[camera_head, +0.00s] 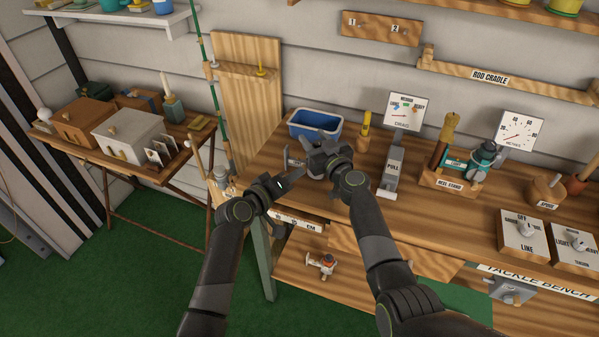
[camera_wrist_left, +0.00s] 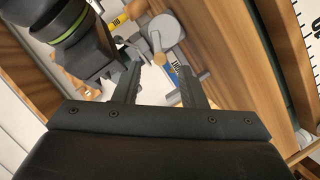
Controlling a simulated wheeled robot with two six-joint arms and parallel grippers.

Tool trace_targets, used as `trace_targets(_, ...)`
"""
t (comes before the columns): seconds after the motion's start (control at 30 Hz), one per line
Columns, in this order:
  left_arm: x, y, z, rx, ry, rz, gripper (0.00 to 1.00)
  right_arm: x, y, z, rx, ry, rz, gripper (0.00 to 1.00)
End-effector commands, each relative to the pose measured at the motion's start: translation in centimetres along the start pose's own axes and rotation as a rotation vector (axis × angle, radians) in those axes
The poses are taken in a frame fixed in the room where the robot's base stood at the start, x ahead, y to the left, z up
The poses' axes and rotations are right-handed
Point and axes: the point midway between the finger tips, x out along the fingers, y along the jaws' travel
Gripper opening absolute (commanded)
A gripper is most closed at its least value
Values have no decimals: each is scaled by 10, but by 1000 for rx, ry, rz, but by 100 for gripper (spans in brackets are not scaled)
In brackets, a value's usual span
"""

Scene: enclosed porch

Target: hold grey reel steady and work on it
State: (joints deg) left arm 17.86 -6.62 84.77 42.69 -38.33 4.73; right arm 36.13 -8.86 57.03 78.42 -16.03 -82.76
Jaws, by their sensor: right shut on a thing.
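The grey reel sits at the left end of the wooden bench; in the head view my right gripper mostly hides it. In the left wrist view the reel (camera_wrist_left: 164,32) shows its round grey face and a small wooden knob (camera_wrist_left: 171,56). My right gripper (camera_head: 322,160) is shut on the reel, and its arm shows at upper left in the left wrist view. My left gripper (camera_head: 290,181) is at the bench's front left edge, just left of the reel. Its two fingers (camera_wrist_left: 162,88) are apart with nothing between them, and the knob lies just beyond their tips.
A blue tub (camera_head: 315,125) stands behind the reel. A grey PULL gauge (camera_head: 391,165) is to its right, then a teal reel (camera_head: 477,160) on a wooden stand. Another small reel (camera_head: 323,263) lies on the lower shelf. A side table (camera_head: 125,165) with boxes stands left.

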Motion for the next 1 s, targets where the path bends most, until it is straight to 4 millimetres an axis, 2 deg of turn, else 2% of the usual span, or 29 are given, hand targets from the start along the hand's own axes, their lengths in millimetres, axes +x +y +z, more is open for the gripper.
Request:
trace_targets(0.1, 17, 0, 0, 0, -2, -1, 38, 0, 0, 0, 0, -1, 1, 9)
trace_targets(0.3, 35, 0, 0, -1, -2, 0, 38, 0, 0, 0, 0, -1, 1, 9)
trace_targets(0.77, 42, 0, 0, 1, 0, -1, 38, 0, 0, 1, -1, -1, 1, 9)
trace_targets(1.0, 42, 0, 0, 1, 0, -1, 6, 0, 0, 1, -1, -1, 1, 9)
